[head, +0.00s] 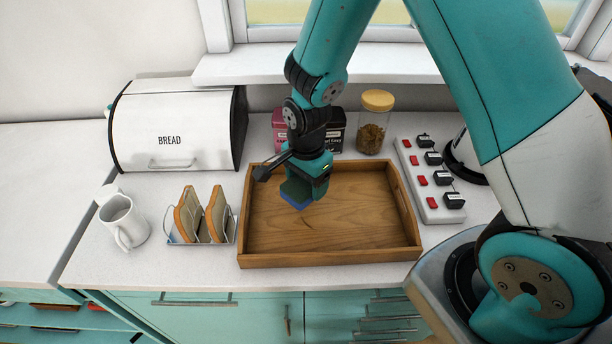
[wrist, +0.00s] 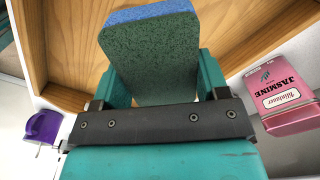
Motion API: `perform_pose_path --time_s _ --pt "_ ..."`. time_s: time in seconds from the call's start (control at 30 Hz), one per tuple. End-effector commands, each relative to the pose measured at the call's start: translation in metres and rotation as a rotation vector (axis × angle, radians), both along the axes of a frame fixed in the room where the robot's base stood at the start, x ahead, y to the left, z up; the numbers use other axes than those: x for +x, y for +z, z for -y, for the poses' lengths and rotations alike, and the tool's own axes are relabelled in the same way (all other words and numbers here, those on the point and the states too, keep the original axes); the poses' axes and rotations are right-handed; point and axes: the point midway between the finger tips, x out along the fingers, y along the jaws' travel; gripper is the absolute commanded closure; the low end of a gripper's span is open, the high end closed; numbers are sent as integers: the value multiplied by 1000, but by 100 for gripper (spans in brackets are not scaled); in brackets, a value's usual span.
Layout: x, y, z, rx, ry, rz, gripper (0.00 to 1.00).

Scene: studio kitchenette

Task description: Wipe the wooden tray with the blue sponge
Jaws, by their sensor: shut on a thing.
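The wooden tray (head: 350,225) lies on the white counter, with raised sides and an empty floor apart from the sponge. My gripper (head: 305,182) points down over its left part and is shut on the blue sponge (head: 296,200). In the wrist view the sponge (wrist: 150,55) shows a speckled dark green face and a blue edge between the fingers (wrist: 160,82). The tray (wrist: 232,30) fills the background there. The sponge is low, at or just above the tray floor; I cannot tell whether it touches.
A toast rack (head: 203,238) with bread, a white mug (head: 122,222) and a bread bin (head: 175,130) stand left. A power strip (head: 432,180) is at right. Behind are a jar (head: 374,122) and a pink tin (wrist: 285,98). A purple mug (wrist: 42,126) shows in the wrist view.

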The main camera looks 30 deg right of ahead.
Motion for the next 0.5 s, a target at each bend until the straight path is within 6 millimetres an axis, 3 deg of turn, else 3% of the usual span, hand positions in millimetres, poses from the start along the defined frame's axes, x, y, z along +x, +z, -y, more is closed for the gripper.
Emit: perform_pose_path --time_s 0.2,0.5 --pt "0 20 2 0 -3 0 54" --pt "0 21 2 0 -4 0 54"
